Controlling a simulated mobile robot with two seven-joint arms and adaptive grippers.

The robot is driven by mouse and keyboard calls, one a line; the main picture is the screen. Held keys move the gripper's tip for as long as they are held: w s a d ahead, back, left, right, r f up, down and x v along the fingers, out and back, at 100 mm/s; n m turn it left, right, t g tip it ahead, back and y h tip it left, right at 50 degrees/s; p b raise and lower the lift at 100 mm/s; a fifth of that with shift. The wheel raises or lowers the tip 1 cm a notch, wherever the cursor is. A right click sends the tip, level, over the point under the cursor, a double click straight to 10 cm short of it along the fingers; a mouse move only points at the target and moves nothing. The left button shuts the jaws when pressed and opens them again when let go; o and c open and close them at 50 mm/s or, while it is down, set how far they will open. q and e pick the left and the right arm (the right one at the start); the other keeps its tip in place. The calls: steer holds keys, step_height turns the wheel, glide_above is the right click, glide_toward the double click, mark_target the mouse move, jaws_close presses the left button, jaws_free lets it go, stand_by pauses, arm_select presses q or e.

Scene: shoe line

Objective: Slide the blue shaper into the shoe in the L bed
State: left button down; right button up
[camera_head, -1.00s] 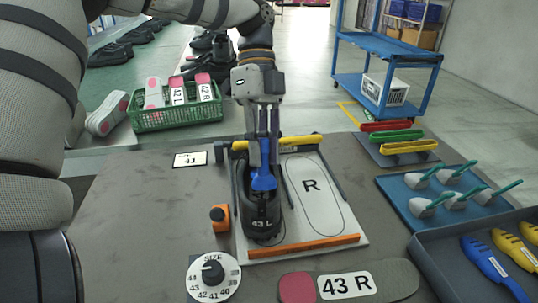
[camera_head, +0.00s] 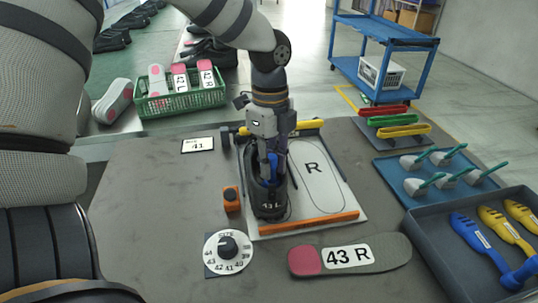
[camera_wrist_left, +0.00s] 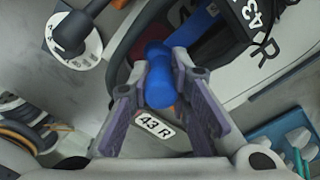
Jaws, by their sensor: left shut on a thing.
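The black shoe (camera_head: 268,206) labelled 43 lies in the left bed of the white board (camera_head: 330,208), beside the outline marked R. My left gripper (camera_head: 270,158) is above the shoe's opening, pointing down, shut on the blue shaper (camera_head: 269,170). The shaper's lower part is at the shoe's opening; how deep it sits is hidden by the shoe and fingers. In the left wrist view the blue shaper (camera_wrist_left: 160,82) is between the two fingers, with the dark shoe (camera_wrist_left: 122,42) behind it. My right gripper is not in view.
An orange block (camera_head: 232,200) and a size dial (camera_head: 228,250) stand left of the board. A 43 R insole (camera_head: 395,252) lies in front. A tray (camera_head: 445,240) with blue and yellow shapers is at right. An orange bar (camera_head: 310,224) edges the board.

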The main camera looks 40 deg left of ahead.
arm_select(q)
steer(key=shift+s+f, duration=0.1)
steer(key=shift+f, duration=0.2)
steer(key=c, duration=1.4)
jaws_free()
steer(key=shift+f, duration=0.1)
steer(key=shift+r, duration=0.2)
steer(key=shift+r, duration=1.5)
steer(key=shift+r, duration=3.5)
